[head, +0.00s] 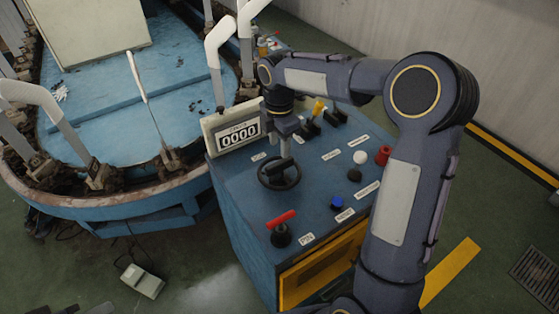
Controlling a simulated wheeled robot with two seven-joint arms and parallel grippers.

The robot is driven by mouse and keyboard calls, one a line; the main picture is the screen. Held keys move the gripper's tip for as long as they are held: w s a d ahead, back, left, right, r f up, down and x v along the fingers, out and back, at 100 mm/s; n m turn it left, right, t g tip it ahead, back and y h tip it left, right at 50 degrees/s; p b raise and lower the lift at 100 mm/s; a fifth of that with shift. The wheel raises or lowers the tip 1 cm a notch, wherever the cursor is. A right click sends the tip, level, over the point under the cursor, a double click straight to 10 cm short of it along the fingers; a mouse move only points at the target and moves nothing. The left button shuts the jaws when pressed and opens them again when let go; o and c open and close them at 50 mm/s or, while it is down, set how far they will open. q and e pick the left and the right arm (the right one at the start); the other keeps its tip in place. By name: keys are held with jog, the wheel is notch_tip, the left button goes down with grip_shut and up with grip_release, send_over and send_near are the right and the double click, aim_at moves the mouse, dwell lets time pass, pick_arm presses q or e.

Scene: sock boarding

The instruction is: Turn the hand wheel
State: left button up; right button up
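The black hand wheel (266,184) lies on the top of the blue control console (232,178), in the middle of the head view. My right arm comes in from the right, and its gripper (284,158) points down over the hand wheel. The fingertips are at or just above the wheel's middle. They are small and dark against the wheel, so I cannot tell whether they touch it or are closed on a part of it. My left gripper is not in view.
A counter display reading 0000 (239,135) stands left of the wheel. A red-handled lever (281,225), a blue button (337,202), a red knob (383,155) and black switches surround it. A round blue machine (110,140) with white sock forms (219,42) stands at the left.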

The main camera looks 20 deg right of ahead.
aim_at(280, 162)
notch_tip(280, 162, down, 7)
jog(key=shift+r, duration=0.1)
dwell(0.3)
grip_shut()
